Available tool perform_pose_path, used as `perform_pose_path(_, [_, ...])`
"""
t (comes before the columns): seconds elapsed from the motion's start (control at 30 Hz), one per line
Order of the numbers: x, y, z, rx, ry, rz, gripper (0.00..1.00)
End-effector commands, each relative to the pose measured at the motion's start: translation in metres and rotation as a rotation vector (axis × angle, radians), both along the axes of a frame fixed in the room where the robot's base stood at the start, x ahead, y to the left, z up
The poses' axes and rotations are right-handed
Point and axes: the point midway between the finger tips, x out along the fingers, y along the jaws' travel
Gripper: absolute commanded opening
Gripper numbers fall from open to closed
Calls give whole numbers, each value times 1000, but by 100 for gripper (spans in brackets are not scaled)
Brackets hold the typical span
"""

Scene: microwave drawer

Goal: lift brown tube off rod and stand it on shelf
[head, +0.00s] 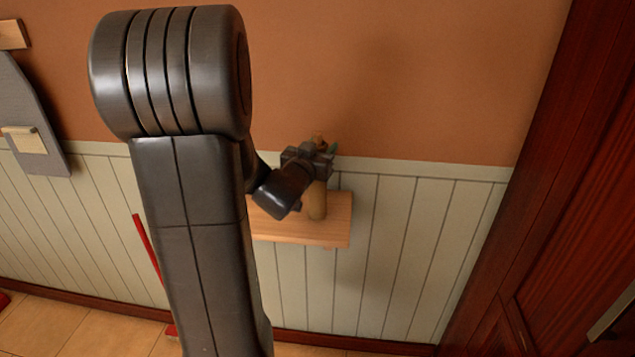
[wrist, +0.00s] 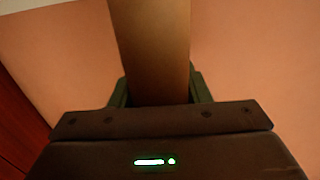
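The brown tube (head: 317,203) shows in the head view below my gripper (head: 310,160), roughly upright in front of the wall. Its lower end appears over the wooden shelf (head: 335,228); I cannot tell whether it touches the board. In the wrist view the tube (wrist: 150,50) fills the space between the two green fingers, one close against each side, so my gripper is shut on it. A small brownish end shows above the gripper in the head view. The rod cannot be made out. My arm hides the left part of the shelf.
A grey ironing-board shape (head: 30,115) hangs on the wall at the left. A red stick (head: 147,243) leans behind my arm. A dark red wooden door (head: 580,200) stands at the right. The shelf's front right corner looks clear.

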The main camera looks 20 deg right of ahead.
Motion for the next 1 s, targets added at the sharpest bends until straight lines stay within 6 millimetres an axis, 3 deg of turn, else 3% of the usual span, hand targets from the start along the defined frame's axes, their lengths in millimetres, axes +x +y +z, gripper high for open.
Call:
perform_pose_path(0.27, [0,0,1,0,0,0,11])
perform_pose_path(0.47, [0,0,13,-1,-3,-1,11])
perform_pose_path(0.67, [-1,0,46,-1,-6,-2,11])
perform_pose_path(1.0, [-1,0,127,0,-6,-2,11])
